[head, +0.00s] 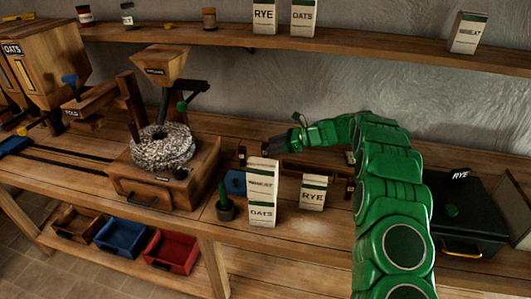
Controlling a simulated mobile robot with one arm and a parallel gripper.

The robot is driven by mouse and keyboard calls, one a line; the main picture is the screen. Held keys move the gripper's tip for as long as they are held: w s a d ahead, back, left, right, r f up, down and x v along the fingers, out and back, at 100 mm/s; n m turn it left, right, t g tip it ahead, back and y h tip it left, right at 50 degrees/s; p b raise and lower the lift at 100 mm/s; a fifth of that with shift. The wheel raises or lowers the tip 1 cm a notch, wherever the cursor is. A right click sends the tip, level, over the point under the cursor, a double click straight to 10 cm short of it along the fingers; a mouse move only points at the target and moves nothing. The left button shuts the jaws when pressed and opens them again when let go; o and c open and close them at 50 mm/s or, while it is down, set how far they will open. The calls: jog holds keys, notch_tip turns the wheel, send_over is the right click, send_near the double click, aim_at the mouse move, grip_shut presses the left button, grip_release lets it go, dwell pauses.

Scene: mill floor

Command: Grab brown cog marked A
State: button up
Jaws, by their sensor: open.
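My green arm reaches over the bench from the right, and my gripper (268,147) points left above the back of the bench. It is open, and nothing shows between its fingers. I cannot make out a brown cog marked A. A small brown upright piece (241,153) stands just left of the gripper, apart from it; it is too small to tell what it is. White cartons and my arm hide part of the bench behind them.
A hand mill with a grey millstone (162,148) stands left. Stacked cartons (262,190), a RYE carton (313,192) and a cactus (224,203) stand in front of my gripper. A black RYE box (465,215) is right. A shelf (330,46) runs above.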

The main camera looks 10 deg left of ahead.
aim_at(265, 153)
jog(key=shift+r+x, duration=0.2)
jog(key=shift+x, duration=2.55)
grip_shut()
jog(key=shift+r, duration=0.15)
